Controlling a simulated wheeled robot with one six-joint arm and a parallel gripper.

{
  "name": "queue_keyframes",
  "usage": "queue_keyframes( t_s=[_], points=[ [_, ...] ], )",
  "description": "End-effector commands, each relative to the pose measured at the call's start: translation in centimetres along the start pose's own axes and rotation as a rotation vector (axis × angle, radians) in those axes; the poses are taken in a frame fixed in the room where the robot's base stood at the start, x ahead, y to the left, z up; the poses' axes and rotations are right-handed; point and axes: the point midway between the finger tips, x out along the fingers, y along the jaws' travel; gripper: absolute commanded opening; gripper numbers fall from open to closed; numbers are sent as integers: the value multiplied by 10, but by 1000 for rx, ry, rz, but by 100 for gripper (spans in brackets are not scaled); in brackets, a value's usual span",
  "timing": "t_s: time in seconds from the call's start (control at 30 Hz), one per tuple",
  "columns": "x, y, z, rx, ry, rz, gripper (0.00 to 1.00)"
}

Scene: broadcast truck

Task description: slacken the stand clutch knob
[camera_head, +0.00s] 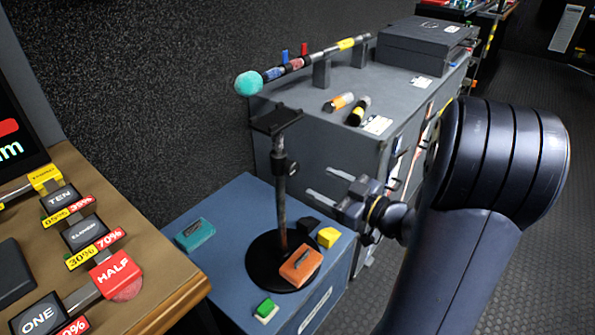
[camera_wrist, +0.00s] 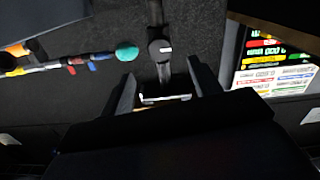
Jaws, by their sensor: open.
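The stand (camera_head: 282,205) has a dark upright pole on a round black base, on top of a blue case. A black clutch collar with a knob (camera_head: 290,167) sits on the pole below a flat top plate. In the wrist view the knob (camera_wrist: 160,48) is a dark round piece with a small white mark, just beyond the fingertips and between their lines. My gripper (camera_head: 310,183) is open and empty, right of the pole, its fingers pointing at it. In the wrist view my gripper (camera_wrist: 160,75) shows both fingers apart, not visibly touching the knob.
A boom pole with a teal tip (camera_head: 249,83) lies over the grey cabinet behind. A wooden desk (camera_head: 150,255) stands left.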

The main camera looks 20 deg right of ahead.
Motion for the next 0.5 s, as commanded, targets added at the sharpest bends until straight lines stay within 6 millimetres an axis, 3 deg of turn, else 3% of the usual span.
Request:
queue_keyframes(
  t_s=[0.3, 0.5],
  points=[
    [53, -1, 1, -1, 1, -6, 59],
    [75, -1, 1, -1, -1, -3, 59]
  ],
)
